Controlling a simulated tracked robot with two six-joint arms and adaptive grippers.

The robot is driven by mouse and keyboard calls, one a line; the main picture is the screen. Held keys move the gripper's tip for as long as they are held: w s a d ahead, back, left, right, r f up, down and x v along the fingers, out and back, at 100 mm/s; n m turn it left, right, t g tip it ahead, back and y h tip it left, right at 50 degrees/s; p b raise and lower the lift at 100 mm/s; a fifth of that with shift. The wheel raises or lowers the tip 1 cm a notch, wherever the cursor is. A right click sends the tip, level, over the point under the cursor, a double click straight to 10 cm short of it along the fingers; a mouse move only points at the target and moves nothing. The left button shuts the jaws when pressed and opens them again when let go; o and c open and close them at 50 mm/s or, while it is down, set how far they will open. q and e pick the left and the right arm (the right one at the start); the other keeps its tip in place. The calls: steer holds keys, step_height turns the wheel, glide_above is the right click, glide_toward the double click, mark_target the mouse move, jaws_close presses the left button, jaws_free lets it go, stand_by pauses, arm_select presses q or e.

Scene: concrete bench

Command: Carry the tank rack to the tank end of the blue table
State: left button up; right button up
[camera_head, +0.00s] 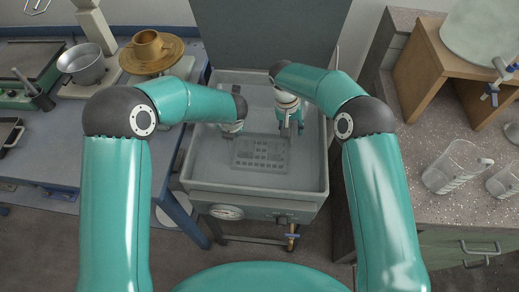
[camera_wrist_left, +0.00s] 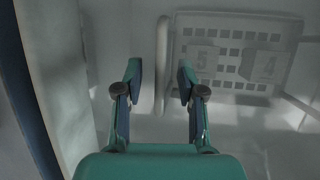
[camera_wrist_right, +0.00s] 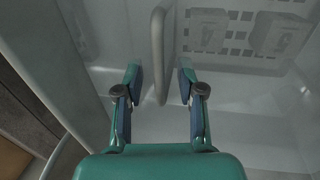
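The tank rack (camera_head: 262,166) is a grey slotted rack lying flat on the floor of the grey tank (camera_head: 188,150). In the left wrist view the rack (camera_wrist_left: 232,17) bears blocks marked 5 and 4; the right wrist view also shows the rack (camera_wrist_right: 235,12). My left gripper (camera_wrist_left: 159,80) is open, its fingers on either side of a pale upright bar (camera_wrist_left: 161,62), apparently a rack handle. My right gripper (camera_wrist_right: 160,80) is open, its fingers on either side of a similar bar (camera_wrist_right: 158,55). In the head view my left fingertips are mostly hidden; my right gripper (camera_head: 290,122) points down into the tank.
A speckled counter (camera_head: 440,120) with beakers (camera_head: 455,165) and a wooden stand (camera_head: 425,75) is right. The tank walls surround both grippers.

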arm_select(q)
jaws_close()
arm_select(e)
jaws_close()
arm_select(q)
steer(key=shift+w+r, duration=0.1)
steer(key=shift+r, duration=0.05)
arm_select(e)
steer(key=shift+r, duration=0.2)
